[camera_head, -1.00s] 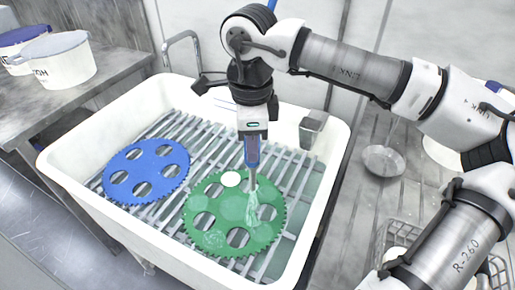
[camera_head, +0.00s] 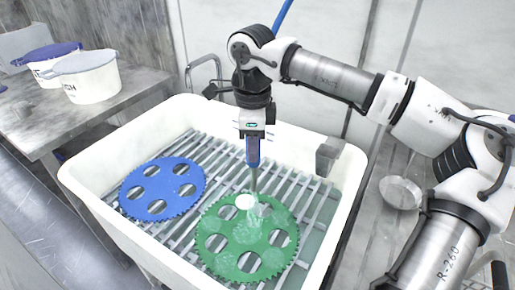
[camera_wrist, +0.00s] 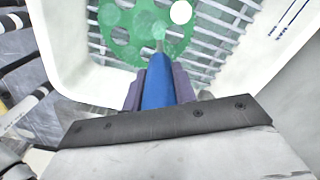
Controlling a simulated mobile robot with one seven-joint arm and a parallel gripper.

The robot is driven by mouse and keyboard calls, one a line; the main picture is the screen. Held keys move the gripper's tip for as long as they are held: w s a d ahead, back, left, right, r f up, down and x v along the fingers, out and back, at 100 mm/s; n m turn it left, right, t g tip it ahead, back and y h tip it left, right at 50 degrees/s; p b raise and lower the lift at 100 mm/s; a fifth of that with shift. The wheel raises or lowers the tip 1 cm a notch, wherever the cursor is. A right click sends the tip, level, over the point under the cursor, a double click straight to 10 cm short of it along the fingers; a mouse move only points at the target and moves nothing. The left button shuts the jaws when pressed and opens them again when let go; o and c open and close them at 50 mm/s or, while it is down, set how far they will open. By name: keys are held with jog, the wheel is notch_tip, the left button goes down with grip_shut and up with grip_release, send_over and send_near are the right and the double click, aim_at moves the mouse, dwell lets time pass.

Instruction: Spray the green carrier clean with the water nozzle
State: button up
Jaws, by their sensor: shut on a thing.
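The green carrier (camera_head: 232,245), a toothed disc with several round holes, lies flat on the slatted rack in the white sink. It also shows at the top of the wrist view (camera_wrist: 122,45). My gripper (camera_head: 252,140) is shut on the blue water nozzle (camera_head: 253,152), which points down over the carrier's upper part. The nozzle also shows in the wrist view (camera_wrist: 158,85). Pale spray spreads below its tip onto the green surface. A white round spot (camera_head: 245,202) shows near the carrier's upper edge, and paler patches show around the spray.
The white sink (camera_head: 105,215) walls surround the rack. A blue toothed carrier (camera_head: 190,190) lies left of the green one. A small grey container (camera_head: 328,157) is at the sink's right rim. White tubs (camera_head: 90,80) stand on the left bench. A round metal bowl (camera_head: 400,192) is at right.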

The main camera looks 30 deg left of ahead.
jog(key=w+a+p, duration=0.2)
jog(key=w+a, duration=0.2)
jog(key=a, duration=0.1)
jog(key=shift+w+a, duration=0.25)
jog(key=shift+a, duration=0.15)
jog(key=shift+r, duration=0.1)
dwell(0.8)
jog(key=shift+r+p, duration=1.95)
jog(key=shift+r, duration=0.6)
notch_tip(320, 180, up, 4)
jog(key=p, duration=0.3)
